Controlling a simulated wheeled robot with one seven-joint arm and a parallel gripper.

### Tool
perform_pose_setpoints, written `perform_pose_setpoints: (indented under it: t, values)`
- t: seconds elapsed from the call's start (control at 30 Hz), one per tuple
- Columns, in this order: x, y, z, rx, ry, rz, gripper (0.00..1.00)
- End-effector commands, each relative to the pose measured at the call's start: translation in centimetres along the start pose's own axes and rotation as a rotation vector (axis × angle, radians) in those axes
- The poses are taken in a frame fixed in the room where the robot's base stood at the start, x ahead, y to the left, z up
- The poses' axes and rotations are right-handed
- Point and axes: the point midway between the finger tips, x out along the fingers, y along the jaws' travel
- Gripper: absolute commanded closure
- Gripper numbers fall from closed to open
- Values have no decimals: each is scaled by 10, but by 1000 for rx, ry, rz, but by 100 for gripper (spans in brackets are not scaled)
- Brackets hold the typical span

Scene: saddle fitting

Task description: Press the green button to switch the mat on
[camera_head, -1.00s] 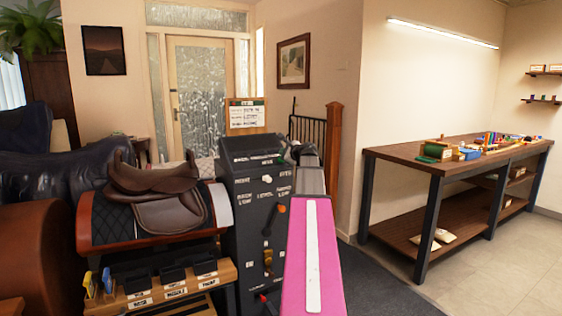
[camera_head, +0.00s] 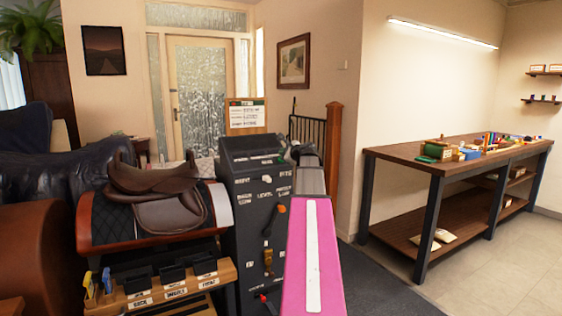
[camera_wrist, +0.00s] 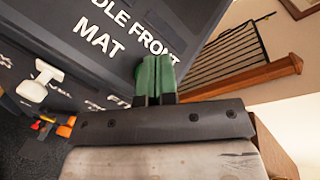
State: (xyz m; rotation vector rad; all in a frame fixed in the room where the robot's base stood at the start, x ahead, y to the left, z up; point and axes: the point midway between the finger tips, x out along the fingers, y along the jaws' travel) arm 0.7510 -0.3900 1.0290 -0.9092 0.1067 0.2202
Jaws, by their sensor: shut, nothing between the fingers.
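The dark control console (camera_head: 250,200) stands in the middle of the head view, with white labels and levers on its front. My gripper (camera_wrist: 155,75) shows in the wrist view as two green fingers, shut together and empty. They point at the console's dark panel, just below the white words ending in "DLE FRONT" and "MAT". In the head view my gripper's end is at the console's upper right, largely hidden by my pink arm. I cannot make out the green button apart from the green fingers, or tell whether they touch the panel.
A white lever knob (camera_wrist: 32,91) is left of my fingers in the wrist view. A brown saddle (camera_head: 160,190) rests on a padded stand left of the console. A wooden newel post (camera_head: 333,155) stands close behind on the right. A workbench (camera_head: 440,165) is farther right.

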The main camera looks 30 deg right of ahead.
Motion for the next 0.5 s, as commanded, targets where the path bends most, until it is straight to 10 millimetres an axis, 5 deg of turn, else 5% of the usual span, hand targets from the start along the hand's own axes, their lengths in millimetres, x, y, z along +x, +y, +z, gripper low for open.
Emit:
perform_pose_setpoints:
  t: [0.5]
  values:
    - [5,3,-3,0,0,1,100]
